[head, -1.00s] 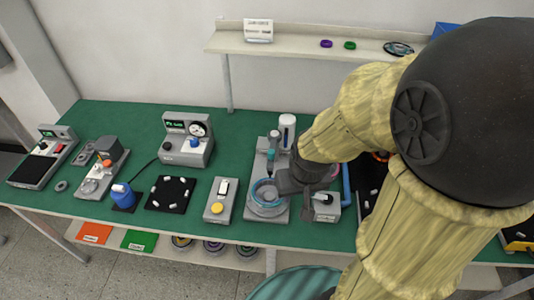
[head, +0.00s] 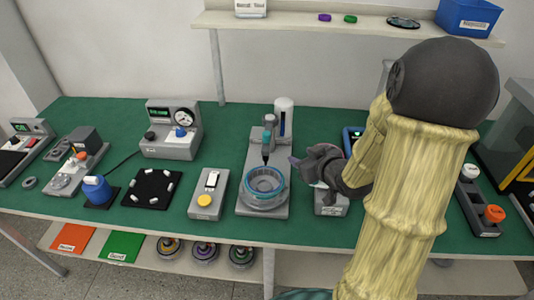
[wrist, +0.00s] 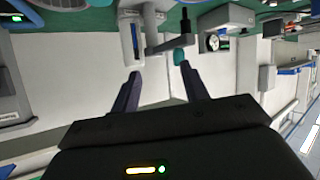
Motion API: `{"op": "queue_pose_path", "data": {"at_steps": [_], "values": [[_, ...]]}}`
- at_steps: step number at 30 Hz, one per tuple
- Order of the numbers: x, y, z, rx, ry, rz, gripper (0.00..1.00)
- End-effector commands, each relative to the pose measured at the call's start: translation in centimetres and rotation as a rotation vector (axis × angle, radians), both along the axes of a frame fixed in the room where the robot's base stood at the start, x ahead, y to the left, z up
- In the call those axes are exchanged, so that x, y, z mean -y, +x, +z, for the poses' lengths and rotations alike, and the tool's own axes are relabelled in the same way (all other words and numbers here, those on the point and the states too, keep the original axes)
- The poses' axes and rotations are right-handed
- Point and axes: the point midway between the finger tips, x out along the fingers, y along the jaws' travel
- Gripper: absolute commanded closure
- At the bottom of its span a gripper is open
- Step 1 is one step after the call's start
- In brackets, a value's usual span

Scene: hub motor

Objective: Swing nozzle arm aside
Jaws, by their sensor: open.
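The nozzle arm is part of a grey dispensing station (head: 246,205). A white cylinder (head: 284,112) stands behind the nozzle. My gripper (head: 294,168) is to the right of the nozzle and dish, apart from them. Its fingers (wrist: 160,73) are open and empty in the wrist view.
A grey box with a yellow button (head: 204,201) stands left of the station. A small grey device (head: 331,205) is close to its right, below my gripper. A gauge box (head: 170,145) is at the back left. A shelf (head: 300,24) runs along the wall.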

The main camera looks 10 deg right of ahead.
Motion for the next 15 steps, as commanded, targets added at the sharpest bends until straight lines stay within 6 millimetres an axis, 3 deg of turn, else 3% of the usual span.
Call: {"op": "queue_pose_path", "data": {"at_steps": [1,5,10,15], "values": [[0.4,0.2,-2.4,0.055,0.034,0.025,0.55],[0.4,0.0,-3.7,0.21,0.13,0.11,0.55],[0.6,-0.9,-3.7,0.358,0.236,0.184,0.55],[0.6,-1.3,-3.1,0.4,0.266,0.208,0.55]]}}
